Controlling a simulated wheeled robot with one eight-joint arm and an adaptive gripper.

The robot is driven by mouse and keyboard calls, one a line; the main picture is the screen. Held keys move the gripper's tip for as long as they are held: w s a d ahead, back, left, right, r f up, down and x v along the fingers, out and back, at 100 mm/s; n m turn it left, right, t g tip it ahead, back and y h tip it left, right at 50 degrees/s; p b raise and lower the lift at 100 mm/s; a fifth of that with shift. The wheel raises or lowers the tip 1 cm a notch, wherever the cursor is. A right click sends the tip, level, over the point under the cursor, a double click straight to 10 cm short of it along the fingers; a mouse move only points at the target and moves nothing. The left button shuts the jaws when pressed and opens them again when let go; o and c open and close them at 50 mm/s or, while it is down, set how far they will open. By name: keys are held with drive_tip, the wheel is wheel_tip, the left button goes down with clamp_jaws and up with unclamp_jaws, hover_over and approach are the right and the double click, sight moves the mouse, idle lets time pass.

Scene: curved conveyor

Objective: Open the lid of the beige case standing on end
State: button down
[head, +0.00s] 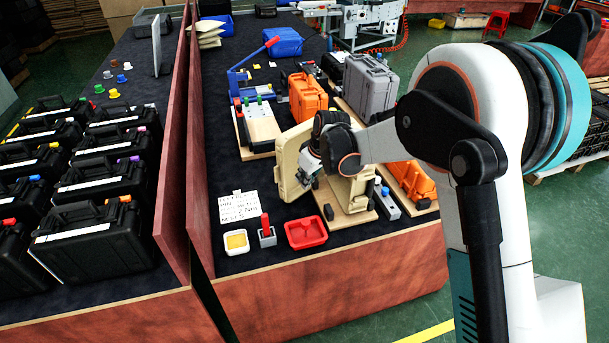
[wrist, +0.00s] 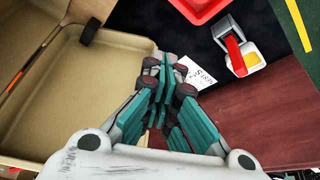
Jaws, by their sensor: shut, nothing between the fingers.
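The beige case stands on end on a wooden board (head: 352,218). One beige half (head: 287,160) sticks out to the left and the other half (head: 352,190) is partly hidden behind my arm. In the wrist view the two hollow halves, left (wrist: 25,40) and middle (wrist: 100,85), lie spread apart with their insides showing, so the lid stands open. My gripper (head: 308,181) is in front of the case. In the wrist view its fingers (wrist: 166,72) are shut and empty, close beside the right rim of the middle half. Contact with the rim cannot be told.
A red tray (head: 306,233), a red-handled item (head: 266,232), a yellow-filled white dish (head: 236,242) and a written card (head: 239,207) lie in front. Orange (head: 307,97) and grey (head: 370,85) cases stand behind. A reddish partition (head: 178,150) bounds the left.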

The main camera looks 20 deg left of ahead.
drive_tip(key=w+a+f+b, duration=0.2)
drive_tip(key=w+a+f, duration=0.1)
drive_tip(key=a+f, duration=0.2)
drive_tip(key=shift+a, duration=0.15)
drive_tip(key=shift+f, duration=0.1)
drive_tip(key=w+a+m+t, duration=0.1)
drive_tip(key=w+a+m, duration=0.2)
drive_tip(key=a, duration=0.4)
drive_tip(key=shift+w+h, duration=0.4)
drive_tip(key=shift+w, duration=0.5)
drive_tip(key=shift+s, duration=0.1)
